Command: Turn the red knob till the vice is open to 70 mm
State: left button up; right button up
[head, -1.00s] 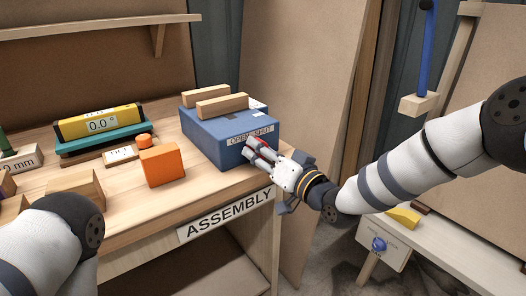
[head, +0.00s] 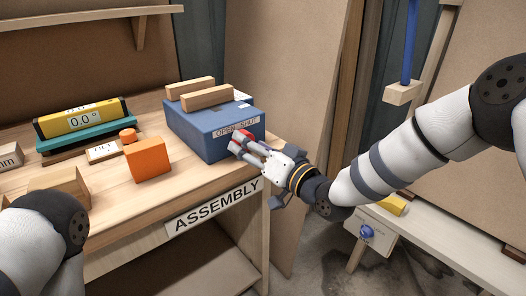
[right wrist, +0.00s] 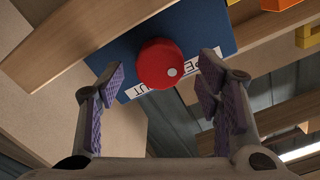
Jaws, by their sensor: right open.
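The vice is a blue box (head: 200,128) at the back right of the bench, with two parallel wooden jaws (head: 207,96) on top and a narrow gap between them. Its front label (head: 236,127) reads OPEN and SHUT. The round red knob (right wrist: 160,64), with a white dot, is on the labelled face; in the head view it is mostly hidden by my gripper. My right gripper (head: 240,143) is at the knob. In the right wrist view its open fingers (right wrist: 160,85) stand either side of the knob, with clear gaps. Only my left arm shows, without its gripper.
An orange block (head: 148,160) stands left of the vice, by an orange button (head: 128,135). A yellow level (head: 82,118) reading 0.0° lies behind on a teal base. A block marked mm (head: 10,157) is cut off at left.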

jog(key=v, duration=1)
jog(key=shift+s+d, duration=0.2)
jog(key=shift+s, duration=0.05)
